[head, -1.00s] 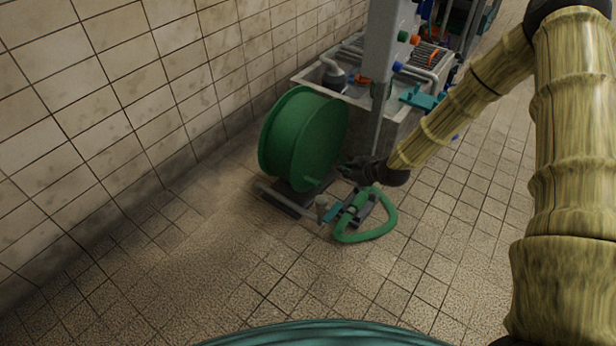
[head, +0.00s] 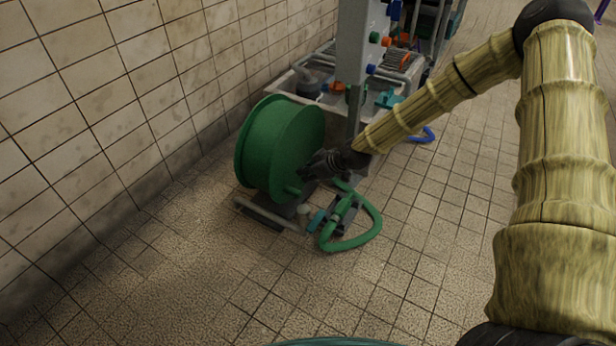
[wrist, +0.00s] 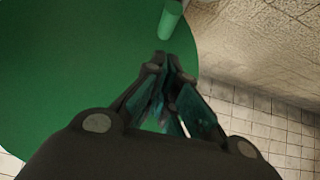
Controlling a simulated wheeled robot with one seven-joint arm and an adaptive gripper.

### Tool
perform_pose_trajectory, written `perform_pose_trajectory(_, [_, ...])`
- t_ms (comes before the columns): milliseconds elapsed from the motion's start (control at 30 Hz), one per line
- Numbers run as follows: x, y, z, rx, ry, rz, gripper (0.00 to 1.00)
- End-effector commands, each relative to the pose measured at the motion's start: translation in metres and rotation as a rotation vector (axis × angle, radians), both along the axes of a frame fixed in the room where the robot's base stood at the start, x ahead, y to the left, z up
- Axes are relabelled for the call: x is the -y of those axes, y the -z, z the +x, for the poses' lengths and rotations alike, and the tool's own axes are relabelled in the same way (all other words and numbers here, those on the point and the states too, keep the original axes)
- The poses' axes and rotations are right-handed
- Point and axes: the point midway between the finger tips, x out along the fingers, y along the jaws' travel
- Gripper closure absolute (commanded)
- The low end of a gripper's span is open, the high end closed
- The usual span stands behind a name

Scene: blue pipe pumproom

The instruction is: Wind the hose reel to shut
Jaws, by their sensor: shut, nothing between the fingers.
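The green hose reel (head: 275,142) stands on a dark base on the tiled floor near the wall. Its green crank handle (head: 291,189) sticks out low on the side facing my arm. My gripper (head: 306,172) is at the right side of the reel, just above the handle. In the wrist view the reel's flat face (wrist: 70,60) fills the left. The handle (wrist: 170,20) shows just beyond the fingertips of my gripper (wrist: 163,58). The fingers are shut and hold nothing. I cannot tell whether they touch the handle or the reel face.
A green hose loop (head: 350,243) lies on the floor right of the reel. A grey post (head: 357,60) and a trough (head: 270,88) with pipes and coloured fittings stand behind. The tiled wall (head: 80,100) is at left. The floor in front is clear.

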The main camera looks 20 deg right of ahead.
Motion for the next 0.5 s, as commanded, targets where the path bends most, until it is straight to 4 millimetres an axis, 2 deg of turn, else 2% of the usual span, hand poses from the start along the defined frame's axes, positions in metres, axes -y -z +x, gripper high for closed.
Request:
perform_pose_trajectory(33, [-0.004, 0.011, 0.005, 0.000, -0.001, -0.001, 1.00])
perform_pose_trajectory(267, [-0.022, 0.038, 0.027, 0.000, -0.002, -0.001, 1.00])
perform_pose_trajectory(500, [-0.020, 0.063, 0.027, 0.001, -0.002, 0.000, 1.00])
